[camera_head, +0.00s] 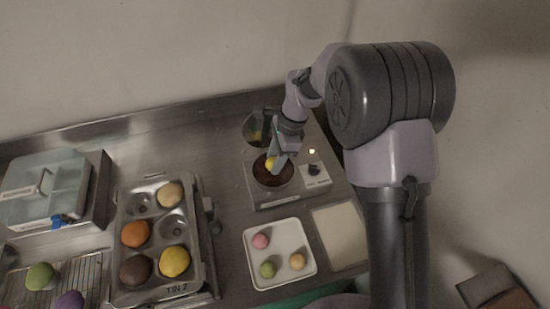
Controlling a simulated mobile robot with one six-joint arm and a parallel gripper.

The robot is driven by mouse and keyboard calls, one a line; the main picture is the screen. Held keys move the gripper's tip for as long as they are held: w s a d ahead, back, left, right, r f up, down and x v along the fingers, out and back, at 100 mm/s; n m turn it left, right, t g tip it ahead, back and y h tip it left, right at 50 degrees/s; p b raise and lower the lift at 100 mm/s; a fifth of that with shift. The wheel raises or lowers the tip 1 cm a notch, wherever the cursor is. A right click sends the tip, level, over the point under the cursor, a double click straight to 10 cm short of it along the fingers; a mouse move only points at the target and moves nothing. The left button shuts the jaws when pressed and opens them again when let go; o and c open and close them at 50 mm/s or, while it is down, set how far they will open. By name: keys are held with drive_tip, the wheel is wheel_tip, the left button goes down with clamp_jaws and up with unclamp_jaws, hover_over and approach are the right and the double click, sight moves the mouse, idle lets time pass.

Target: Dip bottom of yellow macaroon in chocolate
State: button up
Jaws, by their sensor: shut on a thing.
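The yellow macaroon (270,163) is held at the fingertips of my gripper (275,161), over the round pot of dark chocolate (272,177). My gripper is shut on it and points down into the pot's opening. The macaroon's underside is hidden or too small to make out, so I cannot tell whether it touches the chocolate. The pot sits in a metal warmer (272,202) with a small dial on its right side.
A white tray (277,281) with three small macaroons stands in front of the warmer, beside a pale rectangular board (340,237). A metal muffin tin (200,270) holding several round items is at left. A clear-lidded box (60,183) and wire rack (82,272) stand further left.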

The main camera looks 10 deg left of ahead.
drive_tip(key=shift+r, duration=0.1)
idle(0.3)
wheel_tip(320, 180, up, 6)
drive_tip(key=p, duration=0.4)
drive_tip(key=shift+p, duration=0.4)
